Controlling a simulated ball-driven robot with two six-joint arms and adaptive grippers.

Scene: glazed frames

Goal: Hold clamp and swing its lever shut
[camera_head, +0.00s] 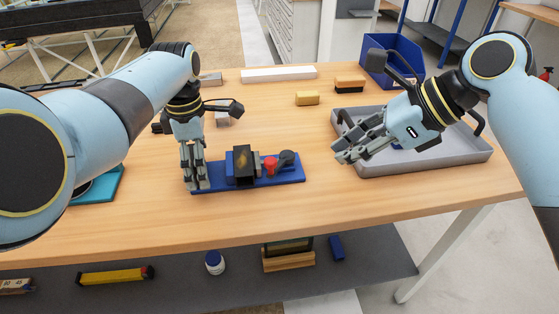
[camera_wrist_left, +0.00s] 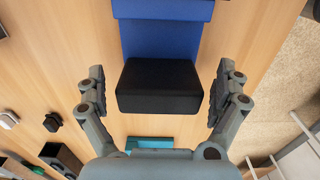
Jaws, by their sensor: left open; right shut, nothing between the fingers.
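The clamp has a long blue base (camera_head: 292,175) lying on the wooden table. A dark upright block (camera_head: 243,165), a red part (camera_head: 270,165) and a dark grey knob-like part (camera_head: 287,158) stand on it. My left gripper (camera_head: 197,182) points down at the base's left end, open. In the left wrist view a black block (camera_wrist_left: 160,88) at the end of the blue body (camera_wrist_left: 160,38) sits between its spread fingers (camera_wrist_left: 160,98), with gaps on both sides. My right gripper (camera_head: 346,153) is shut and empty, above the left part of the grey tray, right of the clamp.
The grey tray (camera_head: 440,162) occupies the right of the table. Behind are a yellow block (camera_head: 307,98), a black-and-orange brush-like block (camera_head: 349,85), a white bar (camera_head: 279,74) and a blue bin (camera_head: 394,60). A teal item (camera_head: 103,187) lies left. The table front is clear.

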